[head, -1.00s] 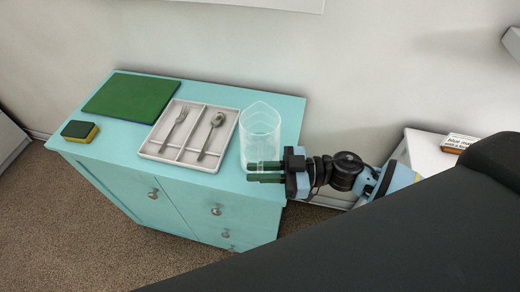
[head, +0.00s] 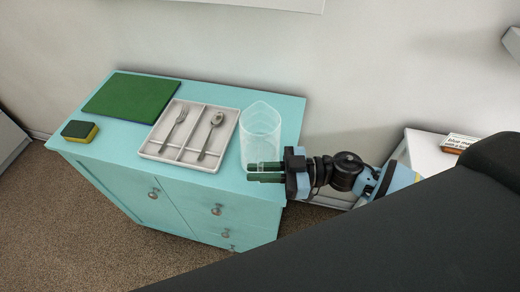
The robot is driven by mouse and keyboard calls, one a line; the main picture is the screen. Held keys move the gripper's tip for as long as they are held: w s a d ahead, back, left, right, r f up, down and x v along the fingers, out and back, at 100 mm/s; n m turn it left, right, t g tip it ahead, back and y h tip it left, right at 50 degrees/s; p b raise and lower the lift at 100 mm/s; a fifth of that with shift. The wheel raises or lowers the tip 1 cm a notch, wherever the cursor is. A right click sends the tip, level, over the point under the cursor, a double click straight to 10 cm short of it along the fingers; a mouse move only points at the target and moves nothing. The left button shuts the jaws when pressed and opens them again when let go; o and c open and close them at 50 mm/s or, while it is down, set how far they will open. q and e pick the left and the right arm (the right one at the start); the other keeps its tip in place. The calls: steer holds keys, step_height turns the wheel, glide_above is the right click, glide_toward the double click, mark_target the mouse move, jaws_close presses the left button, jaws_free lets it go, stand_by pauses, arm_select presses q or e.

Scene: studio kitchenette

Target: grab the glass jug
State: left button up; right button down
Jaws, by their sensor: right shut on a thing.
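The clear glass jug (head: 260,132) stands upright near the right end of the turquoise cabinet top. My right gripper (head: 262,172) comes in from the right at the jug's lower part. Its dark green fingers are shut on the jug, one seen through or past the glass and the other in front. The jug's base is partly hidden by the fingers. My left gripper is not in view.
A white cutlery tray (head: 146,150) with a fork (head: 175,128) and a spoon (head: 211,135) lies just left of the jug. Farther left are a green board (head: 131,96) and a sponge (head: 79,131). A wall rises behind the cabinet (head: 120,190).

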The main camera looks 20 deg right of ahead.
mark_target(260, 163)
steer(key=shift+r, duration=0.1)
stand_by(0.3)
steer(key=shift+w+r, duration=0.1)
steer(key=shift+r, duration=0.2)
steer(key=shift+r+p, duration=0.35)
steer(key=shift+r, duration=1.35)
steer(key=s+r, duration=0.1)
steer(key=s, duration=1.5)
steer(key=shift+a, duration=0.35)
